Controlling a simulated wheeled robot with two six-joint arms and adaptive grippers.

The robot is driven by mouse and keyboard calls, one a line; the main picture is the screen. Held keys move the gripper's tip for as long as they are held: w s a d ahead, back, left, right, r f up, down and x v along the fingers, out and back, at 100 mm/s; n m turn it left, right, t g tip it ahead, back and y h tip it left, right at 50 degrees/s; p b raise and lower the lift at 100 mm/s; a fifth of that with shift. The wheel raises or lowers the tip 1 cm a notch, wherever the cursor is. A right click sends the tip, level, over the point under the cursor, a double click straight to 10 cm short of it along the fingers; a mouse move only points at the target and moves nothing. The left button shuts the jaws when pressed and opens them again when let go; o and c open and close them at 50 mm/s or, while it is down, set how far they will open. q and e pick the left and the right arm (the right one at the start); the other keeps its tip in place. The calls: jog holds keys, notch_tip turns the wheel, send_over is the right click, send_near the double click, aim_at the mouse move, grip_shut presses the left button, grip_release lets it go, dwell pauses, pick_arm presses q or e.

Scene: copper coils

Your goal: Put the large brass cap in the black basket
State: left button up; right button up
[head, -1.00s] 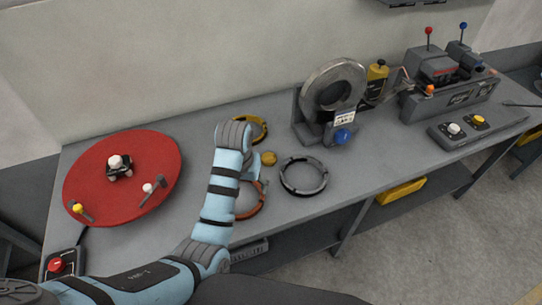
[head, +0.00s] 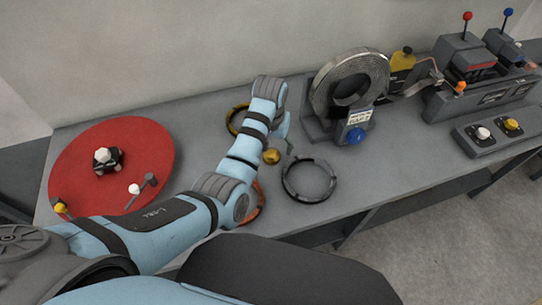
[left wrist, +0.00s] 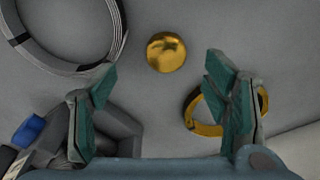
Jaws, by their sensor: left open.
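The large brass cap (head: 271,157) is a shiny round gold dome on the grey bench, between several coils. In the left wrist view the brass cap (left wrist: 166,52) lies just beyond the space between my fingertips, apart from them. My left gripper (left wrist: 162,78) is open and empty, with one teal finger on each side. In the head view my left gripper (head: 288,140) is partly hidden by its arm, beside the cap. I see no black basket in these frames. My right gripper is not in view.
A grey coil (head: 309,180) lies right of the cap, a yellow coil (head: 236,121) behind it and an orange coil (head: 256,207) in front. A large metal ring machine (head: 348,85) stands at the back. A red disc (head: 75,165) is at left.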

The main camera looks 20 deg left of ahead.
aim_at(272, 153)
pick_arm(q)
jog(key=f, duration=0.2)
jog(key=w+f, duration=0.1)
jog(key=f, duration=0.1)
jog(key=w+f+b, duration=0.1)
jog(key=f, duration=0.1)
jog(key=shift+a+f, duration=0.25)
jog(key=shift+a, duration=0.1)
jog(key=shift+f, duration=0.15)
jog(key=shift+s+r, duration=0.2)
jog(key=shift+s, duration=0.1)
jog(key=c, duration=0.3)
jog(key=shift+r, duration=0.1)
jog(key=c, duration=1)
jog(key=shift+o, duration=0.2)
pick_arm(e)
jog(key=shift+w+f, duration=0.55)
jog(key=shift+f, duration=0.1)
